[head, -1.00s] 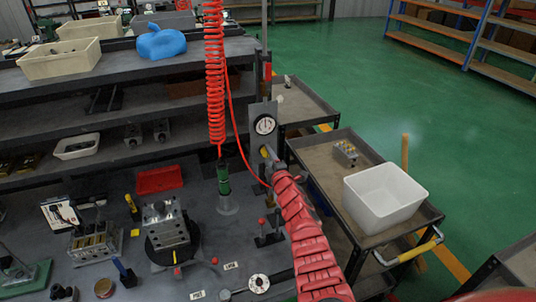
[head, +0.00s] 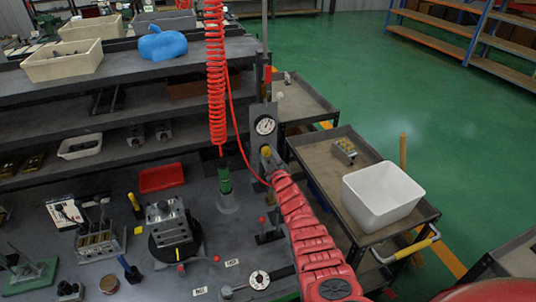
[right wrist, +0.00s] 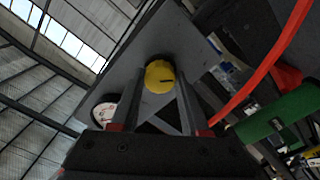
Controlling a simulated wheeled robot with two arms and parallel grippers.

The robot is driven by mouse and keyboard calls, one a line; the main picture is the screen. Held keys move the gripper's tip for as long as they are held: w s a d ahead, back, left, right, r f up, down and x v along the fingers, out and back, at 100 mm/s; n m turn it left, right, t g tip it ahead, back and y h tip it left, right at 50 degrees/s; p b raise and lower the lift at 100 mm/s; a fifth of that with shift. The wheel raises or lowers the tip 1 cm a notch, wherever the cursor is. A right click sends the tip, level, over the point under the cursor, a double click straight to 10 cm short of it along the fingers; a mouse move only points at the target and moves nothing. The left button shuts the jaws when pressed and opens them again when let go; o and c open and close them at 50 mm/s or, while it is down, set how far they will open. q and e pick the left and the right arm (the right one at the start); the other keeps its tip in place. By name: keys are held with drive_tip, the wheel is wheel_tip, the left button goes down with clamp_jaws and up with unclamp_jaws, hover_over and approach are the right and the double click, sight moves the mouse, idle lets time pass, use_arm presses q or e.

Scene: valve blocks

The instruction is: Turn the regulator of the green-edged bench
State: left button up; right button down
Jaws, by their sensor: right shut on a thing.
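The regulator's yellow knob (head: 266,151) is on a grey upright plate (head: 256,112) at the back right of the bench (head: 205,268), below a round white gauge (head: 265,125). My right gripper (head: 269,160) reaches up from the lower right and is shut on the knob. In the right wrist view the knob (right wrist: 160,77) is between the tips of my right gripper (right wrist: 161,84), a dark mark on its face. My left gripper is out of view.
A coiled red hose (head: 216,80) hangs left of the plate, and a thin red line runs close to my right gripper. A green-topped fitting (head: 225,182) stands nearby. A cart (head: 322,158) with a white bin (head: 383,194) is on the right.

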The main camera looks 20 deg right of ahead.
idle(0.6)
drive_tip(key=shift+c, duration=1.9)
unclamp_jaws()
drive_tip(key=shift+s, duration=0.1)
drive_tip(key=shift+s+p, duration=0.55)
drive_tip(key=shift+p, duration=0.15)
drive_tip(key=s, duration=1.6)
drive_tip(key=shift+d+f+b, duration=0.15)
drive_tip(key=shift+d+b, duration=0.05)
drive_tip(key=shift+b, duration=0.25)
